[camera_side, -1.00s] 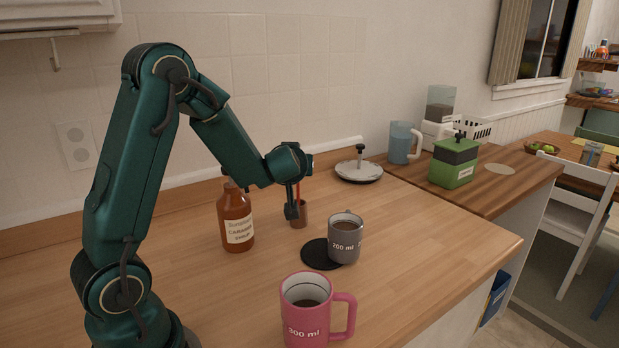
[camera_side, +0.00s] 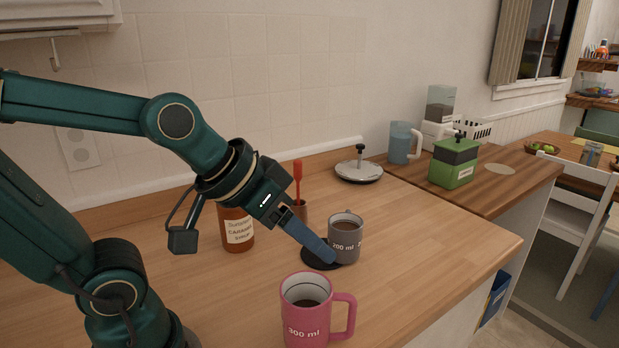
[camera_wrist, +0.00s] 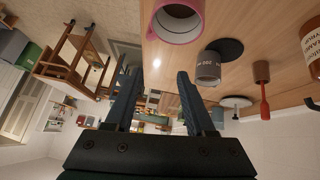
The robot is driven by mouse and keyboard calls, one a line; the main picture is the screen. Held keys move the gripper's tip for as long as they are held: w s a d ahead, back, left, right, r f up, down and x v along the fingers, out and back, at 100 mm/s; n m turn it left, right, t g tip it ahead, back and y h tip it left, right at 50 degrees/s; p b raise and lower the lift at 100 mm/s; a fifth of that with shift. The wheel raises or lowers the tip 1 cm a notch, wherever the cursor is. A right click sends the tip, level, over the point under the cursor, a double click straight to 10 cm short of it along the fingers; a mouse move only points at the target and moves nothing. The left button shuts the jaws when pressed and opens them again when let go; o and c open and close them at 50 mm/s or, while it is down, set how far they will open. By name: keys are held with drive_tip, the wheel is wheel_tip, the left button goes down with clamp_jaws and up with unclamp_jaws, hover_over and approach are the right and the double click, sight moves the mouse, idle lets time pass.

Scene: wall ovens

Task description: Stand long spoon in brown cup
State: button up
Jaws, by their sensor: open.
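The long spoon (camera_side: 298,176) is red and stands upright, its lower end inside the small brown cup (camera_side: 301,208) on the wooden counter. The wrist view shows the spoon (camera_wrist: 264,108) and the brown cup (camera_wrist: 261,72) upside down at the right, apart from my fingers. My gripper (camera_side: 334,260) is open and empty. In the side view its blue finger points down to the right, in front of the black coaster and the grey mug's left edge. The wrist view shows both fingers (camera_wrist: 157,78) spread with nothing between them. The spoon's lower end is hidden in the cup.
A grey mug (camera_side: 346,241) stands at the edge of a black coaster (camera_side: 310,262). A pink mug (camera_side: 303,318) stands in front. A brown syrup bottle (camera_side: 238,233) is left of the cup, partly behind my wrist. A round lid (camera_side: 358,172) lies behind.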

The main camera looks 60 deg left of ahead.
drive_tip(key=s+a+f+g+y, duration=0.1)
drive_tip(key=s+f+g, duration=0.1)
drive_tip(key=s, duration=0.4)
drive_tip(key=shift+s+a+m, duration=0.25)
drive_tip(key=shift+m, duration=0.15)
idle(0.7)
